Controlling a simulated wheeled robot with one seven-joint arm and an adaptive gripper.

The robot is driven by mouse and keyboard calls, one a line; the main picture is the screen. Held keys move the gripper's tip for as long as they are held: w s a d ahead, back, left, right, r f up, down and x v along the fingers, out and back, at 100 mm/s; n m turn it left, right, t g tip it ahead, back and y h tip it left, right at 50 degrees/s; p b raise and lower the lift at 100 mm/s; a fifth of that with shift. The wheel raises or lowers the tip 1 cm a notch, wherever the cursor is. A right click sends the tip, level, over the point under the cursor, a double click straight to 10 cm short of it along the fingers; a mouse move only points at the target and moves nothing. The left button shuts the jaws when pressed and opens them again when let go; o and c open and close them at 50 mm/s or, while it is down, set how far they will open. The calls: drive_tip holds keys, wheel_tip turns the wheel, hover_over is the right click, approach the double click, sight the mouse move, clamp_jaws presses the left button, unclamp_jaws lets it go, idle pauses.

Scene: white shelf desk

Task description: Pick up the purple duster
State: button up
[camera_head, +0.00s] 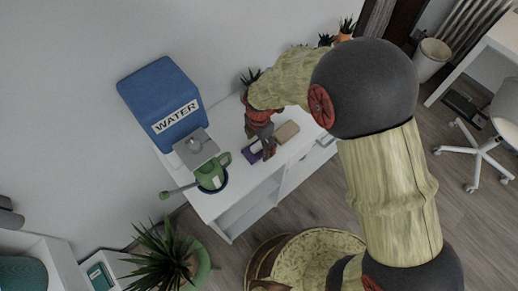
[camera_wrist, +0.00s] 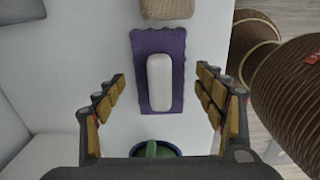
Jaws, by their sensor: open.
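The purple duster (camera_wrist: 172,46) lies flat on the white desk top, with a pale rounded handle (camera_wrist: 159,83) along its middle. In the wrist view it sits ahead of my gripper (camera_wrist: 160,92), between the lines of the two open fingers, which are apart from it on both sides. In the head view my gripper (camera_head: 264,148) is above the desk over the duster (camera_head: 249,154), and hides part of it. My gripper is open and empty.
A tan block (camera_head: 287,132) is right of the duster. A potted plant (camera_head: 252,77) is behind. In the wrist view, a brown ribbed object (camera_wrist: 284,75) is at the right.

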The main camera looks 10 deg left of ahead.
sight(259, 144)
drive_tip(key=shift+f, duration=0.6)
drive_tip(key=shift+c, duration=0.6)
drive_tip(key=c, duration=1.1)
drive_tip(key=shift+r, duration=0.1)
wheel_tip(259, 144, up, 10)
drive_tip(key=p, duration=0.2)
drive_tip(key=shift+p, duration=0.4)
